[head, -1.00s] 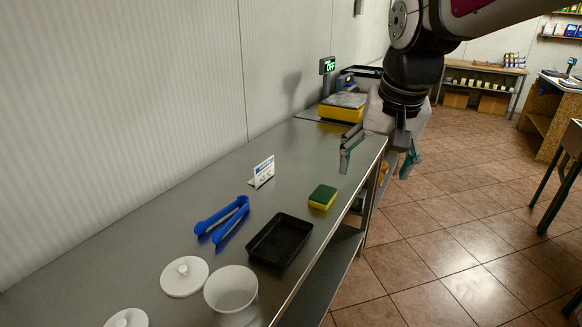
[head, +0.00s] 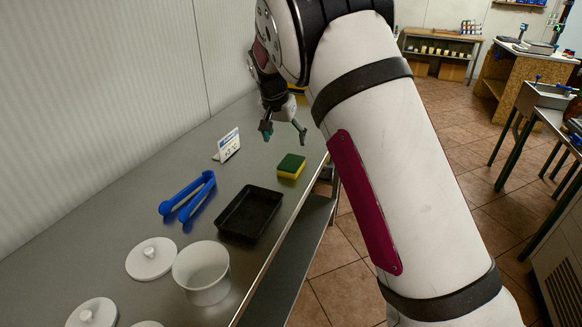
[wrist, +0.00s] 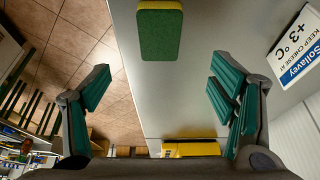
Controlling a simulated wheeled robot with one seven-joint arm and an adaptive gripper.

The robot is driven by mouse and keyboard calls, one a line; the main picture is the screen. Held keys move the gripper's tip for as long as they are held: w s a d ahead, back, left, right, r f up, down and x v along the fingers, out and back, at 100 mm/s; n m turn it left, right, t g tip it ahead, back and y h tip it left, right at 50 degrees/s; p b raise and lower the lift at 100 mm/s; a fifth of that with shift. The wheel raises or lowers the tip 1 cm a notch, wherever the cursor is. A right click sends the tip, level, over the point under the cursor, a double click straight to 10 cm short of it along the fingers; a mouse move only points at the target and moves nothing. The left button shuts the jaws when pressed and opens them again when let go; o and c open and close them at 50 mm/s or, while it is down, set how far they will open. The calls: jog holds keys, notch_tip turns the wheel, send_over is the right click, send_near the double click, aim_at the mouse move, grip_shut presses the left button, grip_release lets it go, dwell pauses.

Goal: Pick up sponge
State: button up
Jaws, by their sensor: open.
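The sponge (head: 291,166) is a small block, green on top and yellow below. It lies flat on the steel counter (head: 120,205), near the counter's front edge. In the wrist view the sponge (wrist: 160,34) shows at the top middle, beyond the fingertips. My gripper (head: 284,132) is above the counter, behind the sponge in the head view, with its fingers apart. In the wrist view my gripper (wrist: 165,90) is open with nothing between its teal finger pads, and it is apart from the sponge.
A black tray (head: 222,226), blue tongs (head: 187,196), a white pot (head: 203,275) and white lids (head: 150,257) stand in front of the sponge. A yellow scale (wrist: 196,149) shows below.

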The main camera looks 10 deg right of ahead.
send_over(291, 163)
jog(key=s+a, duration=0.1)
jog(key=f, duration=0.6)
jog(key=shift+s+f, duration=0.15)
jog(key=shift+s, duration=0.05)
jog(key=x, duration=0.5)
jog(key=shift+s+a+f, duration=0.15)
jog(key=c, duration=0.9)
jog(key=shift+r, duration=0.4)
notch_tip(291, 163, up, 3)
jog(key=shift+f, duration=0.1)
jog(key=s+r+p, duration=0.1)
jog(key=s, duration=1.5)
jog(key=shift+r, duration=0.25)
